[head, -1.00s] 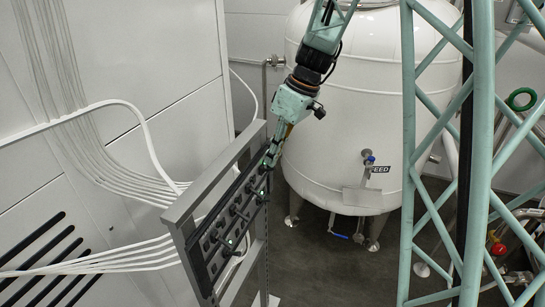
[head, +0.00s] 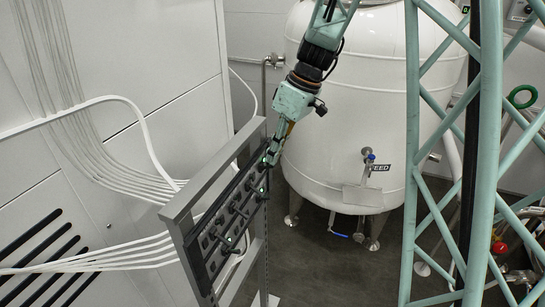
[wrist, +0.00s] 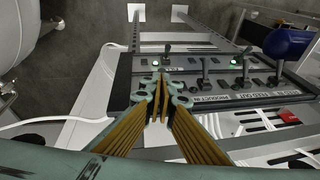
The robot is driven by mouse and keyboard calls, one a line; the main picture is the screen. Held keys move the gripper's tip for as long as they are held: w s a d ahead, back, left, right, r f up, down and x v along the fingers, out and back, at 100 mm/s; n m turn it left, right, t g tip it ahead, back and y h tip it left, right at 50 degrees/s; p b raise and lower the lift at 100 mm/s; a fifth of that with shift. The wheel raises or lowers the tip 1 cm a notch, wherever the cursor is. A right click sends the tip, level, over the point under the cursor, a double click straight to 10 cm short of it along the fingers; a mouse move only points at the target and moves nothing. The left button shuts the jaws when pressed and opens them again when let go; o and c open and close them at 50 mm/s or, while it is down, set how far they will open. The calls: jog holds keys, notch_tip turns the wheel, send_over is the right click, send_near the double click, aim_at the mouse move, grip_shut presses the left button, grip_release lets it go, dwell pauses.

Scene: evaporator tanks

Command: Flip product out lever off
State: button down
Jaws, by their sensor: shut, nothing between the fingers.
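A dark control panel (head: 222,238) on a grey frame carries a row of small black levers. In the wrist view the panel (wrist: 180,88) shows a lever (wrist: 166,52) just beyond my fingertips, a middle lever (wrist: 205,72) and another lever (wrist: 243,70) farther right. In the head view my gripper (head: 270,157) is at the panel's upper far end; contact with a lever cannot be told.
Green lamps glow on the panel, one (wrist: 155,62) near my fingertips and one (wrist: 233,60) farther right. A white tank (head: 330,130) stands behind and right of the panel. White cables (head: 110,255) run along the wall at left. A blue object (wrist: 290,42) is at the wrist view's right.

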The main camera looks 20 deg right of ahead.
jog(key=shift+s+d+f+b, duration=0.25)
jog(key=shift+d+f+b, duration=0.15)
jog(key=shift+b, duration=0.9)
jog(key=f+b, duration=0.1)
jog(key=b, duration=0.2)
jog(key=s+d+f+b, duration=0.1)
jog(key=b, duration=0.2)
jog(key=shift+s+d+f, duration=0.15)
jog(key=shift+d+f, duration=0.05)
jog(key=shift+f, duration=0.2)
jog(key=shift+a+r, duration=0.1)
jog(key=shift+a, duration=0.1)
jog(key=shift+w+a+r, duration=0.15)
jog(key=shift+w+a, duration=0.1)
jog(key=shift+w, duration=0.1)
jog(key=shift+w+a+r, duration=0.1)
jog(key=shift+w+a, duration=0.05)
dwell(0.4)
jog(key=s+d+r+b, duration=0.1)
jog(key=s+d+r, duration=0.1)
jog(key=s+d, duration=0.3)
jog(key=shift+d+r, duration=0.4)
jog(key=shift+d, duration=1.25)
